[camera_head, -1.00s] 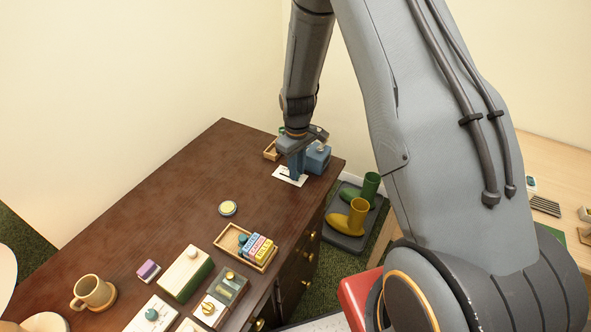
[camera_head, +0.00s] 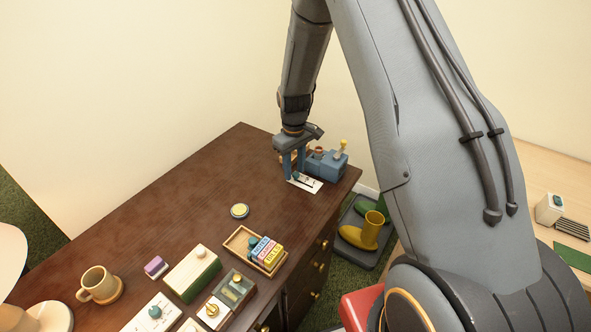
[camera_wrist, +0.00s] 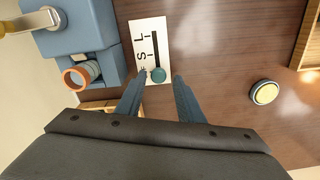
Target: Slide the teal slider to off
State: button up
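The teal slider knob (camera_wrist: 158,75) sits at the near end of a dark slot in a white plate (camera_wrist: 149,40) with black lettering, seen in the wrist view. The lettering is too small to read fully. My gripper (camera_wrist: 158,92) is open, with one finger on each side of the knob's near side. I cannot tell whether either finger touches it. In the head view the white plate (camera_head: 309,184) lies near the far right corner of the dark desk, and my gripper (camera_head: 294,174) is down at its left end, partly hiding the knob.
A blue box (camera_head: 327,164) with a yellow-topped lever stands close behind the plate. A round yellow button (camera_head: 239,211) and a wooden tray (camera_head: 231,242) with coloured blocks lie nearer. Another white plate with a teal knob (camera_head: 155,311) is at the front. Open desk lies left of my gripper.

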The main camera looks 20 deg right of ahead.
aim_at(295, 173)
jog(key=shift+d, duration=0.1)
notch_tip(295, 173, up, 6)
jog(key=shift+r+b, duration=0.2)
jog(key=shift+b, duration=0.65)
jog(key=shift+r, duration=0.7)
jog(key=s+r+m, duration=0.2)
jog(key=s+r, duration=0.2)
jog(key=s, duration=0.8)
jog(key=s+r+m+t, duration=0.1)
jog(key=s+r+m, duration=0.2)
jog(key=s, duration=1)
jog(key=shift+s+a+r, duration=0.3)
jog(key=shift+a+r, duration=0.1)
jog(key=shift+r, duration=0.35)
